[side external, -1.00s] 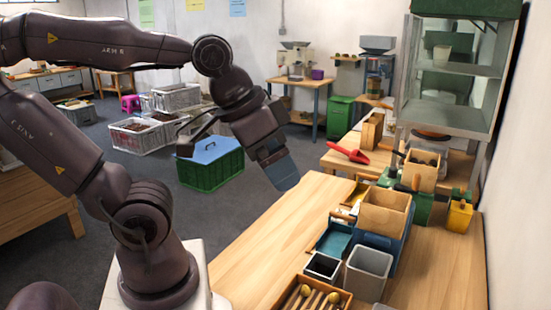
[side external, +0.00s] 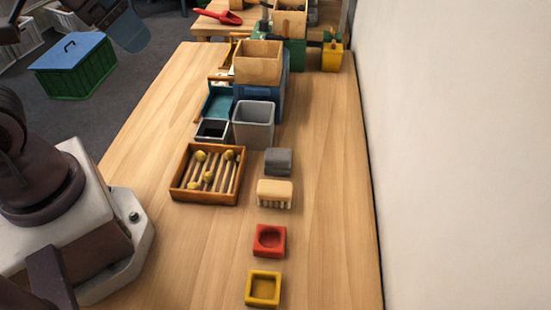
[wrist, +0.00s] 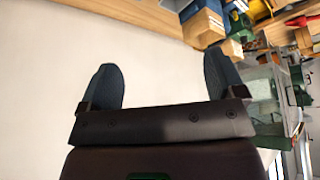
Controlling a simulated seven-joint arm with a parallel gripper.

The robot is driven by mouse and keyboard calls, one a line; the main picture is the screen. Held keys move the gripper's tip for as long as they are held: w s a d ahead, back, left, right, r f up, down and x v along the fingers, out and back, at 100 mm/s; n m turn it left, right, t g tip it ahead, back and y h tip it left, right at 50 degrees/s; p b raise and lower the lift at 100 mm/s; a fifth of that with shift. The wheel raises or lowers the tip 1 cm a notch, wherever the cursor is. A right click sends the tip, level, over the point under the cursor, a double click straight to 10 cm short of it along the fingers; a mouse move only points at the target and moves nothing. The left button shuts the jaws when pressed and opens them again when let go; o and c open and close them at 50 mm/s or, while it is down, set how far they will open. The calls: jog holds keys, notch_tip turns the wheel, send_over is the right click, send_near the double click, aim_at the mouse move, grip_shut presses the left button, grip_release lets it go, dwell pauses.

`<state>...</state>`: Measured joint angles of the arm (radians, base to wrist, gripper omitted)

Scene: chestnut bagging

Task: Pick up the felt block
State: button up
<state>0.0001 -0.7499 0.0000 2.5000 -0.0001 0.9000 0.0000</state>
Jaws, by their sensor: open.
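The felt block, a dark grey block (side external: 278,162), lies on the wooden table (side external: 323,215) in the side view. It sits between the grey bin and a brush. My gripper (wrist: 163,80) is open in the wrist view, with two dark fingers set wide apart and only pale wall between them. In the side view, part of my gripper (side external: 128,30) shows at the top left, well away from the felt block and above the floor beyond the table's left edge. I cannot make out the felt block in the wrist view.
Near the block stand a grey bin (side external: 254,124), a wooden-backed brush (side external: 274,193) and a wooden tray of sticks (side external: 184,196). Red (side external: 270,240) and yellow (side external: 263,288) square dishes lie closer. A wall (side external: 450,150) borders the right. The table's left part is clear.

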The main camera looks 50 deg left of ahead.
jog(key=shift+o, duration=0.4)
jog(key=n+g, duration=0.6)
jog(key=n, duration=0.3)
send_over(278, 153)
notch_tip(278, 153, down, 22)
notch_tip(278, 153, down, 7)
jog(key=shift+s+d+f, duration=0.15)
notch_tip(278, 153, down, 5)
jog(key=shift+f, duration=0.1)
jog(key=shift+c, duration=0.4)
